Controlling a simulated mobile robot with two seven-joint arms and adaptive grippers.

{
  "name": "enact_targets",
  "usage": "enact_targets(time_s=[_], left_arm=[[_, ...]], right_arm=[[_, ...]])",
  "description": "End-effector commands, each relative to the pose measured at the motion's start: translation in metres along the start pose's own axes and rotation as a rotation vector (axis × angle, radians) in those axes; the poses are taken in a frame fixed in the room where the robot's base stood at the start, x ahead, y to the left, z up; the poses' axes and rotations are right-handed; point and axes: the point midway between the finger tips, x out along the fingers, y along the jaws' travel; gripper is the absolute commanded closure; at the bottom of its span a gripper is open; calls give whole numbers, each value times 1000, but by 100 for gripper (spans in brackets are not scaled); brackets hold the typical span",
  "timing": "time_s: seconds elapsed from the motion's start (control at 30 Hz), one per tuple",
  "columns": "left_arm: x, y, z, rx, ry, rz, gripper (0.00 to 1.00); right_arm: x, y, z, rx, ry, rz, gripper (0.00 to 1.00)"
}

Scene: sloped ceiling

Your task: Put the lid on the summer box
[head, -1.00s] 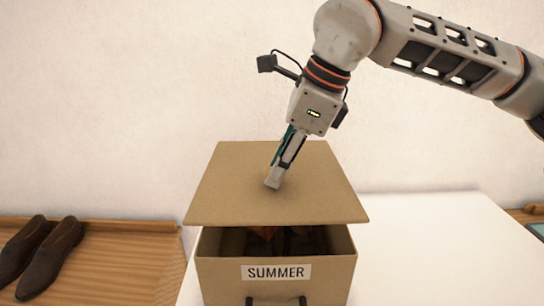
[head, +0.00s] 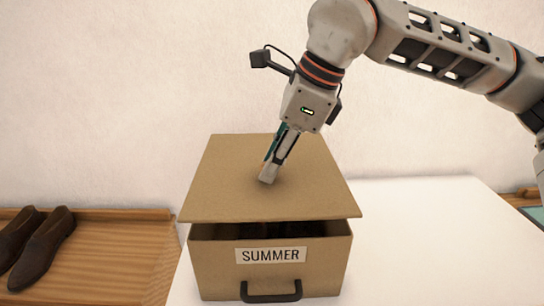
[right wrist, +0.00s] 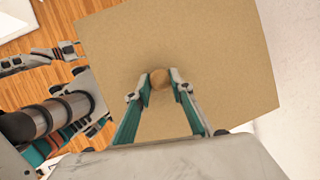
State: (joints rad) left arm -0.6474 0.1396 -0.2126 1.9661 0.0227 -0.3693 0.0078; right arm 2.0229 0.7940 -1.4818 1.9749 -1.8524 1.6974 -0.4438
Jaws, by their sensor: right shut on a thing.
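The summer box (head: 208,262) is a tan cardboard box with a white SUMMER label and a dark handle on its front. It stands on a white surface. The flat tan lid (head: 225,180) hovers above it, roughly level. A dark gap shows between the lid's front edge and the box's front rim. My right gripper (head: 267,179) is shut on the lid's small round wooden knob (right wrist: 160,78), which shows between the fingertips in the right wrist view. In the head view the fingers hide the knob. The lid hides the box's back rim and most of its inside.
The white surface (head: 430,235) is clear to the right of the box. Brown shoes (head: 40,248) sit on a wooden surface (head: 115,260) at the left. A pale wall (head: 120,100) rises behind.

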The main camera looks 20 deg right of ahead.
Motion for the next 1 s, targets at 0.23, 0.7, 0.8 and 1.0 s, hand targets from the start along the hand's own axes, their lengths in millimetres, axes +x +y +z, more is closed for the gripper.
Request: enact_targets(time_s=[0.23, 0.7, 0.8, 1.0], left_arm=[[4, -2, 4, 10, 0, -5, 52], [8, -6, 5, 21, 6, -13, 52], [8, -7, 2, 21, 11, -15, 52], [9, -7, 2, 21, 11, -15, 52]], right_arm=[[17, 3, -7, 1, 0, 2, 100], [34, 6, -14, 1, 0, 0, 100], [33, 6, -14, 1, -1, 0, 100], [33, 6, -14, 1, -1, 0, 100]])
